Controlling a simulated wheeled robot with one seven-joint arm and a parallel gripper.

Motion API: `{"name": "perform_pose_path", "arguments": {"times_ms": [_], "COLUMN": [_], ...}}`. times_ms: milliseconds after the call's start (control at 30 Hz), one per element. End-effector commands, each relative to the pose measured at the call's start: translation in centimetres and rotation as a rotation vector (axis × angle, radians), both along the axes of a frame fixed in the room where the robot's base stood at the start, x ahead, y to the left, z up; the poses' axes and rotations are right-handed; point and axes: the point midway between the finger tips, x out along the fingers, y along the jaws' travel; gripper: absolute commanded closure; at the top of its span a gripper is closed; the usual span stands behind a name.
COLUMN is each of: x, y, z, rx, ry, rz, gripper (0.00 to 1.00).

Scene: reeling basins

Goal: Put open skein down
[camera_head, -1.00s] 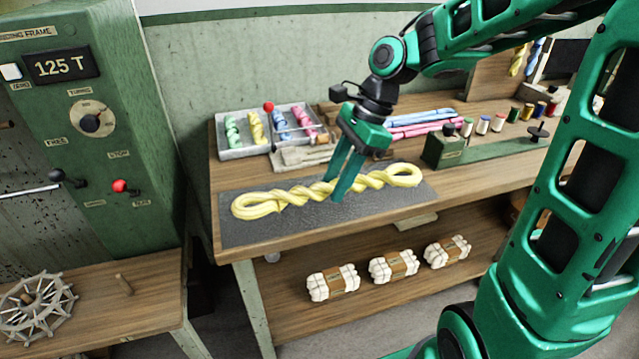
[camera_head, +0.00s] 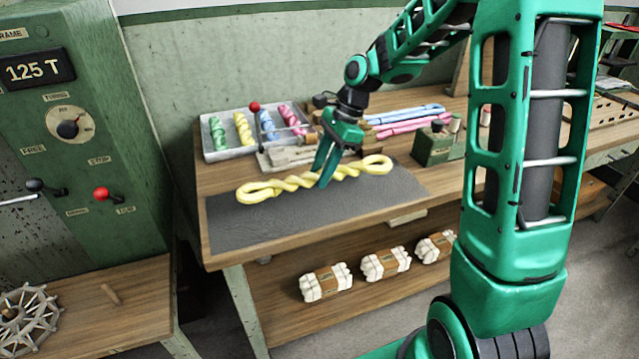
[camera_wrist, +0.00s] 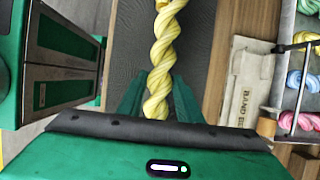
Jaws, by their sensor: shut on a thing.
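The open skein (camera_head: 300,183) is a yellow twisted hank with a loop at each end, stretched left to right over the dark grey mat (camera_head: 265,222) on the wooden bench. My gripper (camera_head: 325,183) is shut on the skein near its middle, with its green fingers pointing down. In the wrist view the twisted skein (camera_wrist: 165,50) runs between the two fingers (camera_wrist: 158,98), over the mat (camera_wrist: 135,40). The skein lies near the mat's back edge. I cannot tell whether it touches the mat or hangs just above it.
A tray (camera_head: 228,152) of small coloured skeins stands behind the mat, with a folded cloth (camera_head: 285,158) beside it. Blue and pink hanks (camera_head: 405,125) lie to the right, near a green block device (camera_head: 435,147). The mat's front is clear. White bundles (camera_head: 325,282) lie on the lower shelf.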

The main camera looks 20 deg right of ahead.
Motion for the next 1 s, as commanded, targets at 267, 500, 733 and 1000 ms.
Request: {"name": "perform_pose_path", "arguments": {"times_ms": [267,500,733,1000], "x": [0.0,0.1,0.1,0.1], "y": [-0.1,-0.2,-0.2,-0.2], "z": [-2.3,-4.1,-4.2,-4.3], "rx": [0.001,0.0,0.0,0.0], "ry": [0.004,0.0,0.001,0.0], "rz": [0.0,-0.001,-0.002,-0.002], "gripper": [0.95,0.95,0.95,0.49]}}
